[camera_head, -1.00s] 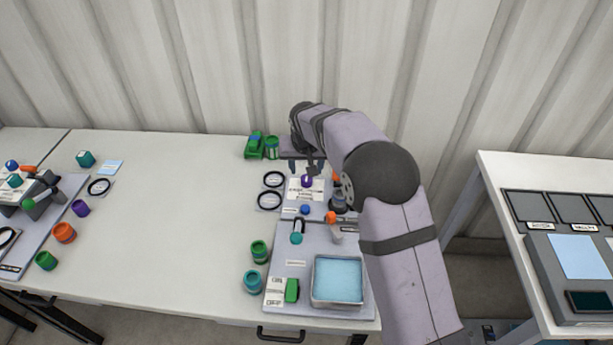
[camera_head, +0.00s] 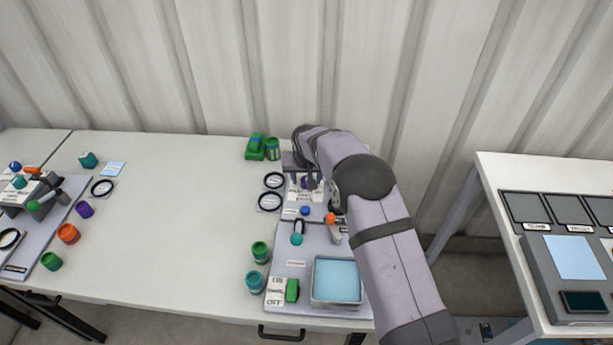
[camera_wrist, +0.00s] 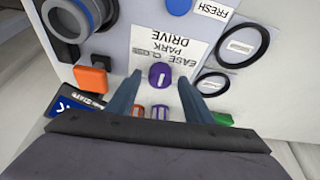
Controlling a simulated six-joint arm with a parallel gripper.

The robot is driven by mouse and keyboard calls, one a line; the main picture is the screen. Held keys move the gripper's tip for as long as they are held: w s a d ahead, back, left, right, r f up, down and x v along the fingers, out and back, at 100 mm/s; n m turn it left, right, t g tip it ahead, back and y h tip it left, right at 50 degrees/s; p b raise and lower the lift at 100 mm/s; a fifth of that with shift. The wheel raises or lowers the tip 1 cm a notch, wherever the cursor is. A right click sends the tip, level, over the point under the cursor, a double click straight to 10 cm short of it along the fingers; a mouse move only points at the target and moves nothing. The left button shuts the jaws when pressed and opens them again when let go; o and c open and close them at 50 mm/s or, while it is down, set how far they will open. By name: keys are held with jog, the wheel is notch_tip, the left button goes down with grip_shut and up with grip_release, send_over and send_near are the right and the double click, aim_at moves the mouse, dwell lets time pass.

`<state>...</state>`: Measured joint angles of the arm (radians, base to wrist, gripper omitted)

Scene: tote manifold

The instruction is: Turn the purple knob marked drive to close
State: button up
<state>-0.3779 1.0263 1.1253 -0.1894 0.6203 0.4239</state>
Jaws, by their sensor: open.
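The purple knob (camera_wrist: 159,75) sits on a white label panel (camera_wrist: 172,45) printed with DRIVE, PARK and other words, upside down in the wrist view. A pale line on the knob's face runs roughly up and down there. My gripper (camera_wrist: 158,90) is open, with one finger on each side of the knob and a visible gap to both. In the head view the knob (camera_head: 307,183) is partly covered by my gripper (camera_head: 312,176), which is over the panel. I cannot tell how high the fingertips are above the panel.
Black rings (camera_wrist: 242,46) lie right of the label in the wrist view, and a large grey dial (camera_wrist: 76,20) stands left. An orange block (camera_wrist: 91,79) is near the left finger. A blue tray (camera_head: 337,280) sits in front; the table's middle is clear.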

jog(key=shift+c, duration=0.6)
jog(key=c, duration=0.9)
jog(key=shift+n, duration=0.3)
jog(key=shift+d+n+y, duration=0.1)
jog(key=shift+n+y, duration=0.4)
jog(key=shift+n, duration=0.4)
jog(key=n+b, duration=0.1)
jog(key=n+y+b, duration=0.1)
jog(key=n, duration=0.1)
jog(key=shift+w+d+f+g+b, duration=0.1)
jog(key=shift+w+f+g+b, duration=0.05)
jog(key=shift+g+b, duration=0.2)
jog(key=n+g+y+b, duration=0.1)
jog(key=n+b, duration=0.1)
jog(key=n, duration=0.2)
jog(key=shift+r+n, duration=0.2)
jog(key=shift+n, duration=0.2)
